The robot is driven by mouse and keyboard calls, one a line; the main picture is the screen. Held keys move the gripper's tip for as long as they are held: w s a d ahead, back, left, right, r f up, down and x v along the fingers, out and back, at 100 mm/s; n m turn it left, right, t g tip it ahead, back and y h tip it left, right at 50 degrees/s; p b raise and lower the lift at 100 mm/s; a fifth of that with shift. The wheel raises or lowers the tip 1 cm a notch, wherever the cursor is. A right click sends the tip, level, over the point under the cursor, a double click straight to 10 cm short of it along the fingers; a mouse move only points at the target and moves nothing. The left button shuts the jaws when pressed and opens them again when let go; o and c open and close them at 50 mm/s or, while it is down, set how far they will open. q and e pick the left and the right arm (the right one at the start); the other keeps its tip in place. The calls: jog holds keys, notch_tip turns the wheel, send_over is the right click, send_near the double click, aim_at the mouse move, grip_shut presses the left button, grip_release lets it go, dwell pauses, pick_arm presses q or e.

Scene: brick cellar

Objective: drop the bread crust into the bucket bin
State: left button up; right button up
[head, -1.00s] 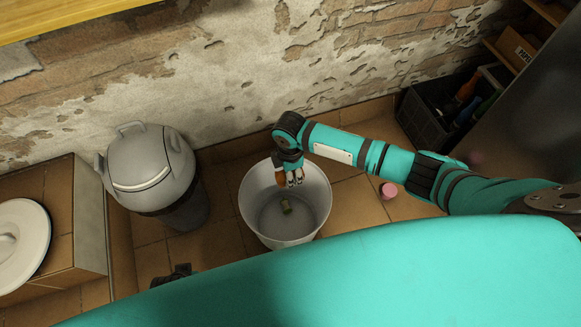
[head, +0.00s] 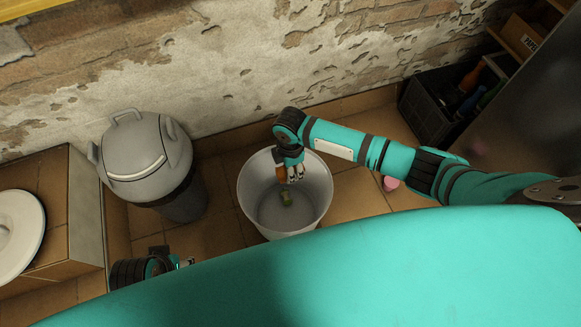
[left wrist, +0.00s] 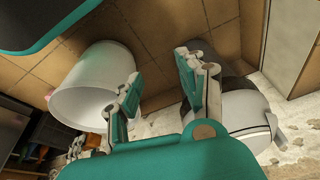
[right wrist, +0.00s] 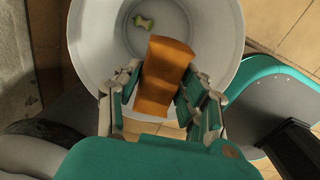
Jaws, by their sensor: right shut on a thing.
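The white bucket bin (head: 318,207) stands on the tiled floor below my right arm. It also shows in the right wrist view (right wrist: 90,45) and the left wrist view (left wrist: 72,92). My right gripper (right wrist: 160,95) is shut on the brown bread crust (right wrist: 163,75) and holds it over the bucket's opening. In the head view the crust (head: 281,174) shows beside the fingers of my right gripper (head: 290,176). My left gripper (left wrist: 160,85) is open and empty, apart from the bucket. In the head view it (head: 188,262) is partly hidden by my body.
A green apple core (right wrist: 143,21) lies inside the bucket. A grey lidded bin (head: 146,160) stands left of it. A pink object (head: 390,183) is on the floor to the right. A dark crate with bottles (head: 428,112) stands by the wall.

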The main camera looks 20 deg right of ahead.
jog(key=shift+f+b, duration=0.65)
jog(key=shift+f, duration=0.05)
jog(key=shift+f+b, duration=0.5)
jog(key=shift+b, duration=0.05)
jog(key=shift+f+b, duration=0.5)
jog(key=shift+b, duration=0.15)
pick_arm(q)
jog(key=shift+t, duration=0.5)
notch_tip(320, 180, up, 4)
jog(key=shift+s+r, duration=0.1)
jog(key=shift+s, duration=0.05)
pick_arm(e)
jog(key=shift+r, duration=0.1)
jog(key=o, duration=1)
